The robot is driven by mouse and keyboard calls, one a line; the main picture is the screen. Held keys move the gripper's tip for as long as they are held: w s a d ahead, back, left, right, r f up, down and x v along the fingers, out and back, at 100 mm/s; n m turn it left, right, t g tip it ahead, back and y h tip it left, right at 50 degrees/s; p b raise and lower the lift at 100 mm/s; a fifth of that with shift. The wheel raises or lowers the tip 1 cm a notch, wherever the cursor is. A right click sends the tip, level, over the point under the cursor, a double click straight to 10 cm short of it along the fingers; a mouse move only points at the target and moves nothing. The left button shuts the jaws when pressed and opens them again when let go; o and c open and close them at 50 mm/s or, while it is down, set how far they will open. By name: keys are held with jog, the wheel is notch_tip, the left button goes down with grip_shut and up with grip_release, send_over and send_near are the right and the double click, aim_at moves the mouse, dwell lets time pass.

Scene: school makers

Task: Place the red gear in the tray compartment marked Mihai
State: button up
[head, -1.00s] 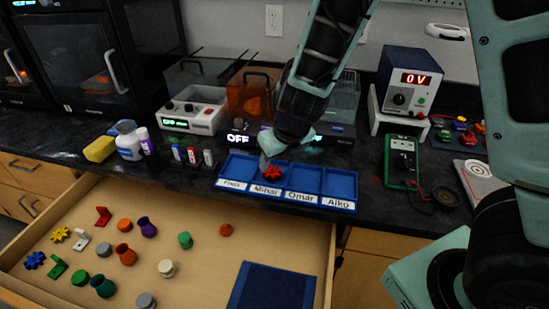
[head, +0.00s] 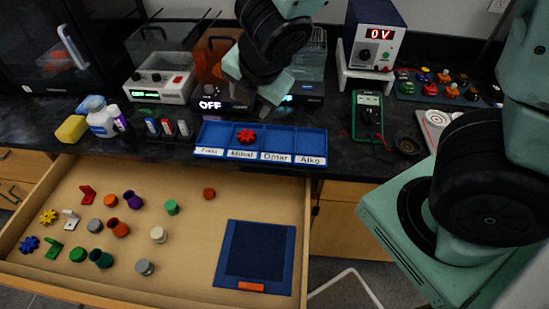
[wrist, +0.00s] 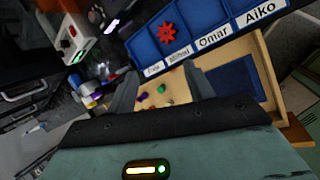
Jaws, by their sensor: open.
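The red gear (head: 246,137) lies in the compartment labelled Mihai of the blue tray (head: 310,143), second from the left. The tray has labels for Mihai, Omar, Aiko and a leftmost name that is hard to read. My gripper (head: 254,104) is open and empty, raised above and behind the tray, apart from the gear. In the wrist view the red gear (wrist: 167,34) shows in the tray (wrist: 213,15) above the Mihai label, clear of my fingers.
An open drawer (head: 185,235) below the bench holds several coloured parts and a dark blue mat (head: 225,262). Behind the tray stand a control box (head: 160,85) and an orange-sided machine. A green multimeter (head: 367,115) and a power supply (head: 375,40) stand to the right.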

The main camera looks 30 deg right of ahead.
jog(key=s+a+r+m+g, duration=0.1)
jog(key=s+a+m+g, duration=0.1)
jog(key=s+m, duration=0.6)
jog(key=s+a+r+m+g, duration=0.2)
jog(key=s+a+m+g, duration=0.1)
jog(key=s+m, duration=0.5)
jog(key=shift+s+m+g+y+p, duration=0.3)
jog(key=shift+s+m+p, duration=0.1)
jog(key=shift+s, duration=0.8)
